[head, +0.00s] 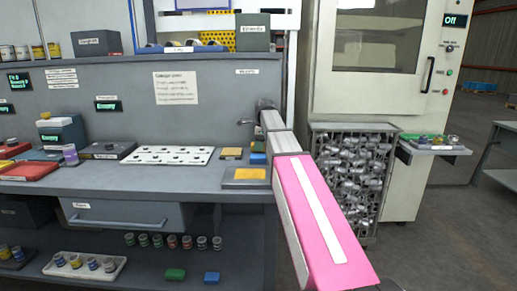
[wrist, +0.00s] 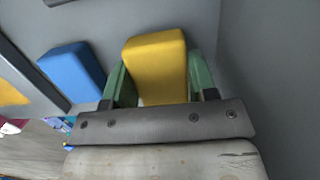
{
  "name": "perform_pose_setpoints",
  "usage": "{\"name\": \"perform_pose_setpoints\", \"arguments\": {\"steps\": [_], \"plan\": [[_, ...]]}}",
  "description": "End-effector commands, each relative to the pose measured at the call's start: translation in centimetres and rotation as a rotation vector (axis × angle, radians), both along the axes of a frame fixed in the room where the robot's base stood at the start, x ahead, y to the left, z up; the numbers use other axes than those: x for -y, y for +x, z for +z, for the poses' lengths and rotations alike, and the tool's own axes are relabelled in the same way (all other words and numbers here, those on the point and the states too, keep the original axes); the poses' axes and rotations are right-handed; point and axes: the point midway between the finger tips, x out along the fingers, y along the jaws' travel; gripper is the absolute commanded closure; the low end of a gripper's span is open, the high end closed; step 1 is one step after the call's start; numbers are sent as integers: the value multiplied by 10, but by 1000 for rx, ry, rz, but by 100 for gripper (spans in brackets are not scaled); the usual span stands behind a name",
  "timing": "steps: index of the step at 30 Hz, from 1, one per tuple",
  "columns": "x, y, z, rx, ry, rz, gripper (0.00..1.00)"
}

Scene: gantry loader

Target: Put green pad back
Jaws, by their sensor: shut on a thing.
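My gripper (wrist: 158,85) has green fingers, one on each side of a yellow block (wrist: 156,62), and is shut on it. A blue block (wrist: 72,72) lies just left of the gripper in the wrist view; it also shows on the bench in the head view (head: 258,159). In the head view my arm reaches to the bench's back right, and my fingers are hard to make out there. A green block (head: 175,274), which may be the green pad, lies on the lower shelf. I see no green pad in the jaws.
The grey bench (head: 190,180) holds a white perforated tray (head: 168,155) and a dark plate with a yellow top (head: 245,177). A back panel (head: 215,95) rises close behind. A blue block (head: 212,278) lies on the lower shelf. A wire bin of metal parts (head: 352,175) stands right.

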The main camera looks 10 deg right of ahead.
Motion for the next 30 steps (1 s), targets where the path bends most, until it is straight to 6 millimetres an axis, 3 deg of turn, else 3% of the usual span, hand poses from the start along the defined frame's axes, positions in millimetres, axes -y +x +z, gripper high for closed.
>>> {"name": "perform_pose_setpoints", "arguments": {"steps": [3,14,15,17,30], "plan": [[0,0,-13,0,0,0,70],[0,0,-16,0,0,0,70],[0,0,-16,0,0,0,41],[0,0,-16,0,0,0,22],[1,0,-7,2,0,0,22]]}}
